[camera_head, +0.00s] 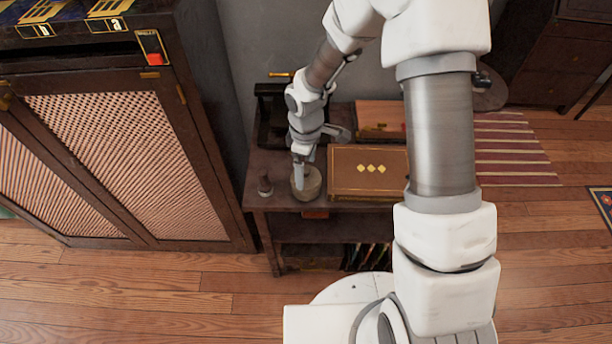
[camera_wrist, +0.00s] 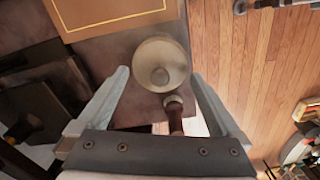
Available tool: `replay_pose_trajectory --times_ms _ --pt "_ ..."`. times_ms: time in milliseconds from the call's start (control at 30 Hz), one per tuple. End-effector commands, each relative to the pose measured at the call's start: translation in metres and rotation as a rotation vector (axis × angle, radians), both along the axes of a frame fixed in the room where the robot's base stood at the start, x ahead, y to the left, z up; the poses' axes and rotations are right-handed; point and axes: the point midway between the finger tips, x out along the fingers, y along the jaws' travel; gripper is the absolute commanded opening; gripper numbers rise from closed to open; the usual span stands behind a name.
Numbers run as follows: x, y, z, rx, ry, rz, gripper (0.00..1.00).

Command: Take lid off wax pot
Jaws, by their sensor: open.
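The wax pot (camera_head: 313,184) is a small, round, pale beige pot on the front left part of the dark wooden table (camera_head: 283,222). In the wrist view the pot (camera_wrist: 178,52) shows from above, with a round knob-like shape at its middle that looks like the lid's knob (camera_wrist: 160,76). My gripper (camera_head: 299,182) is over the pot, pointing down. In the wrist view my gripper (camera_wrist: 160,74) is open, with one finger on either side of the pot and nothing held. Whether the fingers touch the pot cannot be told.
A brown box with gold diamonds (camera_head: 350,184) lies just right of the pot. A black object (camera_head: 270,108) is behind. A tall cabinet (camera_head: 215,165) stands to the left; wooden floor lies in front.

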Motion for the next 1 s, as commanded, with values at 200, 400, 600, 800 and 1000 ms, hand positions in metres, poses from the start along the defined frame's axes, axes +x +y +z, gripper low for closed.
replay_pose_trajectory --times_ms 200,400,600,800,1000 --pt "0.0001 0.0 -0.0142 0.001 -0.001 0.001 1.0" --pt "0.0002 -0.0001 -0.0138 0.001 -0.001 0.0 0.93" --pt "0.0001 0.0 -0.0136 0.001 -0.001 0.0 0.57" --pt "0.0002 0.0 -0.0135 0.001 -0.001 0.0 0.39" --pt "0.0004 0.0 -0.011 0.002 -0.002 0.0 0.39"
